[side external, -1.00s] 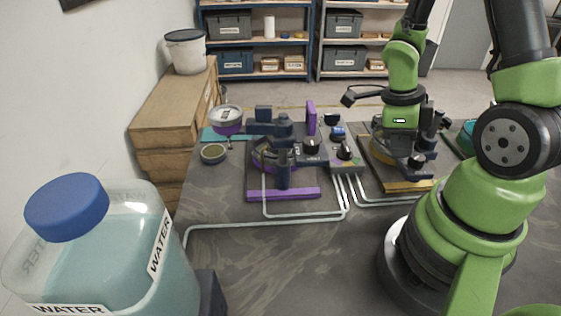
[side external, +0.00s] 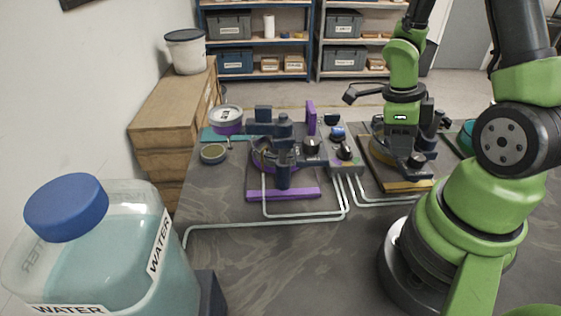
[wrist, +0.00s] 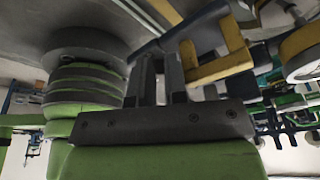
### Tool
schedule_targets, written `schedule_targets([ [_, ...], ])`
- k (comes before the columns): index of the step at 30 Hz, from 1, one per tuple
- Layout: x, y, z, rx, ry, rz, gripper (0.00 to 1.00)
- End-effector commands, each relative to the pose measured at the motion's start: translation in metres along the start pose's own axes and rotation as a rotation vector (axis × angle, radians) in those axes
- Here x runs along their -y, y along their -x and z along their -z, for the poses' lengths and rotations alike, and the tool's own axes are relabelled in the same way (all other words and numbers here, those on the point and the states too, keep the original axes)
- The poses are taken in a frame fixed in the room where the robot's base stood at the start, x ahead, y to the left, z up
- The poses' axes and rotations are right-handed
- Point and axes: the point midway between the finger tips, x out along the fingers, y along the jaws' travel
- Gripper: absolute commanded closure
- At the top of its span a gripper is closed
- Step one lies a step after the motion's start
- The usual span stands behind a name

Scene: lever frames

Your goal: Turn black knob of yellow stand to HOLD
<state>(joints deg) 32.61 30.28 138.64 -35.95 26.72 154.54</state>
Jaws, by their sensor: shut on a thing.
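The yellow stand stands at the right of the table in the side view, with its yellow front edge (side external: 408,187) showing. A black knob (side external: 416,160) is at its front right; its pointer setting and the HOLD label are too small to read. My gripper (wrist: 163,58) is lowered at the stand, its two fingers close together in the wrist view. They appear shut on a dark blue lever (wrist: 205,17) that crosses at the fingertips beside a yellow bracket (wrist: 222,68). In the side view the fingertips are hidden among the stand's dark parts.
A purple stand (side external: 283,194) with two black knobs is left of the yellow one. Pale pipes (side external: 260,222) run along the table. A tin (side external: 213,154) is at the left. A water container (side external: 110,250) is in the foreground.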

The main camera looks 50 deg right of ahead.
Motion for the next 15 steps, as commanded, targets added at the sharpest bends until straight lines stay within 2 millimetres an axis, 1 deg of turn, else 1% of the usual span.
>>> schedule_targets([
  [1, -0.0018, -0.0066, -0.0013, 0.003, 0.024, -0.011, 1.00],
  [6, -0.0024, -0.0066, -0.0017, 0.001, 0.023, -0.013, 1.00],
  [11, -0.0017, -0.0053, -0.0069, 0.001, 0.022, -0.013, 1.00],
  [15, -0.0006, -0.0013, -0.0092, 0.004, 0.019, -0.010, 1.00],
])
